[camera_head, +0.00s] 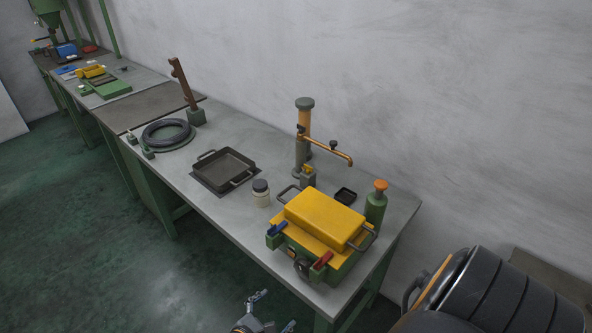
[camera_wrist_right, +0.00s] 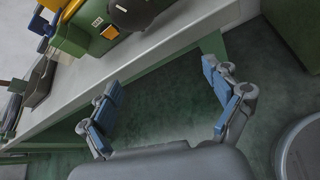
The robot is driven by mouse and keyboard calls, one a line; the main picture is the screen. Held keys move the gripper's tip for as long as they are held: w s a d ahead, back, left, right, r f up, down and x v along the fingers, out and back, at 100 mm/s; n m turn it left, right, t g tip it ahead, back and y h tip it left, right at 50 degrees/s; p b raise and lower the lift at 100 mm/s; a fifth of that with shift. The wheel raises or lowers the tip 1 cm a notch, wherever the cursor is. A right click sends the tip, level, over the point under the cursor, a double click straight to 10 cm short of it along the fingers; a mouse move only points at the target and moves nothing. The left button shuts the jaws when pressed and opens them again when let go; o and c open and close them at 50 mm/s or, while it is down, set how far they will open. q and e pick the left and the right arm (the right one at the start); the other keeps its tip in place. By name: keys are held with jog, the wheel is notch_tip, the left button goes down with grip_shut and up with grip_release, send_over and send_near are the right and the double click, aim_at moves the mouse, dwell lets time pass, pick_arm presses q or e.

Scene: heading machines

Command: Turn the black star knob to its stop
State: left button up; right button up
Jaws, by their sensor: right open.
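The black star knob (camera_head: 302,267) appears as a small dark shape on the front of the green and yellow machine (camera_head: 318,221), between a blue handle (camera_head: 277,229) and a red handle (camera_head: 322,261). Its points are too small to make out. My right gripper (camera_head: 272,311) is open and empty, below and in front of the machine, apart from it and off the table's front edge. In the right wrist view its two blue-padded fingers (camera_wrist_right: 160,85) are spread wide with only floor between them. Part of the machine shows at the top left there. My left gripper is not in view.
The grey table (camera_head: 233,214) also bears a green bottle with an orange top (camera_head: 375,207), a lidded jar (camera_head: 261,193), a black tray (camera_head: 224,170), a post with an orange arm (camera_head: 304,135) and a black coil (camera_head: 168,134). Open floor lies before the table.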

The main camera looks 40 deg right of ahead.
jog(key=s+f+m+y+b, duration=0.1)
jog(key=s+f+y+b, duration=0.1)
jog(key=f, duration=1)
jog(key=s+a+f+g+y+b, duration=0.1)
jog(key=s+f+y+b, duration=0.2)
jog(key=f, duration=1)
jog(key=shift+s+a+m+y+b, duration=0.35)
jog(key=shift+s+b, duration=0.75)
jog(key=shift+s, duration=1.1)
